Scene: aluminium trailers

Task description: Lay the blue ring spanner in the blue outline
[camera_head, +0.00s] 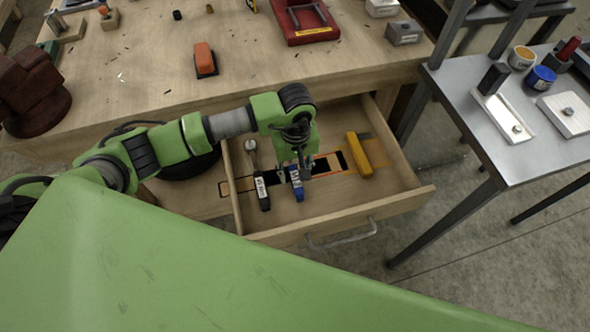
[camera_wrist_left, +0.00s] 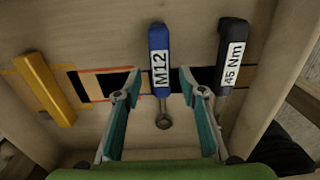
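The blue ring spanner (camera_head: 296,182), labelled M12, lies in the open wooden drawer (camera_head: 330,227). In the left wrist view its blue handle (camera_wrist_left: 159,42) points away and its metal ring end lies nearer. My left gripper (camera_wrist_left: 157,76) is open above it, one finger on each side, with nothing gripped. In the head view the left gripper (camera_head: 302,172) is over the drawer and partly covers the spanner. Dark patches with an orange outline (camera_wrist_left: 105,99) lie on the drawer floor beside the spanner. My right gripper is not in view.
A black-handled tool (camera_head: 262,190) labelled 45 Nm lies left of the spanner in the head view. A yellow tool (camera_head: 359,155) lies to its right. Drawer walls surround them. A wooden workbench (camera_head: 140,75) stands behind and a grey metal table (camera_head: 500,150) at the right.

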